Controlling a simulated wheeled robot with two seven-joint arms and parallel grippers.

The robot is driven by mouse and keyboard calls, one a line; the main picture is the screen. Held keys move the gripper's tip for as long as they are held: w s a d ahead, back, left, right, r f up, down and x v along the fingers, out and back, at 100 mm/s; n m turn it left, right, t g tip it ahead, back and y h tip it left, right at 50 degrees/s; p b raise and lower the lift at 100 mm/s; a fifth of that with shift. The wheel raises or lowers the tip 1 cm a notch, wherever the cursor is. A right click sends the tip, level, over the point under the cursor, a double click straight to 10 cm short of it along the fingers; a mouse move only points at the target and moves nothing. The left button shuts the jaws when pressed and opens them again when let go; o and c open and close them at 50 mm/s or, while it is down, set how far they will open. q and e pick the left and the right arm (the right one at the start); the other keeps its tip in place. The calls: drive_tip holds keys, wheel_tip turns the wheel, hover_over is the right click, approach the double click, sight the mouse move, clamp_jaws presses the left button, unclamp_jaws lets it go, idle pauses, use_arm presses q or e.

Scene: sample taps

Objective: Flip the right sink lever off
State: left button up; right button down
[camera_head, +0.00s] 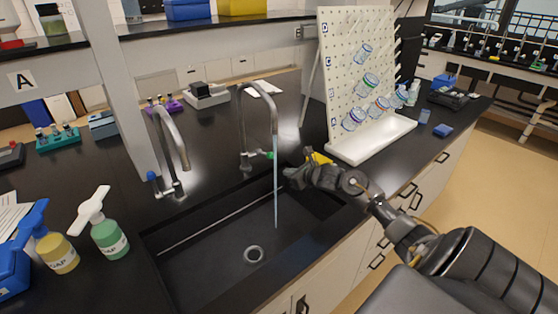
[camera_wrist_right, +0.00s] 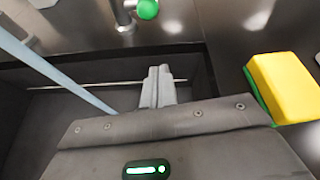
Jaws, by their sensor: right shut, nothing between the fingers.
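The right sink faucet (camera_head: 275,112) is a curved metal spout with a stream of water (camera_head: 276,185) falling into the black sink. Its lever has a green knob (camera_head: 271,155) at the right of the tap base. The green knob (camera_wrist_right: 147,9) also shows at the top of the right wrist view, ahead of the fingers and apart from them. My right gripper (camera_head: 287,179) is shut and empty above the sink's right side, close to the water stream. In the right wrist view its two fingers (camera_wrist_right: 157,87) are together. My left gripper is out of view.
The left faucet (camera_head: 172,138) has a blue knob (camera_head: 151,176) and no visible water. A yellow sponge (camera_wrist_right: 282,87) with a green side lies right of my right gripper. A white drying rack (camera_head: 360,80) stands behind it. Soap bottles (camera_head: 108,238) stand at the left.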

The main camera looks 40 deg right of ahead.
sight(264, 154)
drive_tip(key=w+p, duration=0.1)
drive_tip(key=w, duration=0.1)
drive_tip(key=w+r+p, duration=0.1)
drive_tip(key=w+p, duration=0.1)
drive_tip(key=w, duration=0.1)
drive_tip(key=shift+w+a+r, duration=0.3)
drive_tip(key=shift+a+r, duration=0.05)
drive_tip(key=shift+d, duration=0.15)
drive_tip(key=shift+r+b, duration=0.3)
drive_tip(key=shift+b, duration=0.2)
